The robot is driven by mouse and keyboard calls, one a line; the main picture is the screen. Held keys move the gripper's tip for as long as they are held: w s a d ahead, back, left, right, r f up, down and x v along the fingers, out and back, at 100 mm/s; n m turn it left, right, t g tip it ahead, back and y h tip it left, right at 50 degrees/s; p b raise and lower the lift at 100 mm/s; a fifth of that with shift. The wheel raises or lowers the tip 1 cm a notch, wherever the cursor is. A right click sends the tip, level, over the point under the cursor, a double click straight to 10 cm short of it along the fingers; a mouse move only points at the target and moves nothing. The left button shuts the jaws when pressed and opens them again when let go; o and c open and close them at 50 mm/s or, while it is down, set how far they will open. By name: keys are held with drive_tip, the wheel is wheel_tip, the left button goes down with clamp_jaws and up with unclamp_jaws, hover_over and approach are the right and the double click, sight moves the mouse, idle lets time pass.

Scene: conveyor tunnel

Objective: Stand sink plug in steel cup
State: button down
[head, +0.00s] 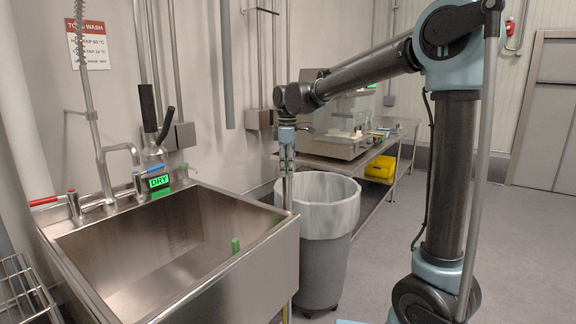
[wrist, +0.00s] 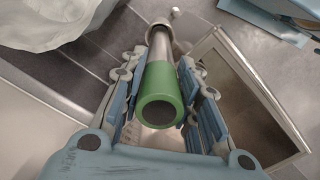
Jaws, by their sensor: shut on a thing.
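My gripper (head: 287,155) points down by the right rim of the sink, in front of the bin. It is shut on the sink plug, a long steel tube with a green collar (wrist: 160,97) at its top end. In the wrist view the green end faces me between the blue-grey fingers. The steel shaft runs away below and also shows in the head view (head: 289,192), hanging roughly upright. Its lower end is hidden behind the sink's rim in the head view. I cannot pick out the steel cup with certainty in either view.
The steel sink (head: 150,235) stands at front left, with a small green upright piece (head: 235,245) inside its right wall. A lined grey bin (head: 325,255) stands close on the right. A steel bench (head: 345,168) with a yellow box (head: 380,167) is behind. Floor at right is clear.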

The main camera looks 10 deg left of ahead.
drive_tip(key=shift+f, duration=1.9)
drive_tip(key=c, duration=1.1)
unclamp_jaws()
drive_tip(key=shift+r, duration=0.1)
wheel_tip(320, 180, up, 12)
drive_tip(key=shift+w+f, duration=0.1)
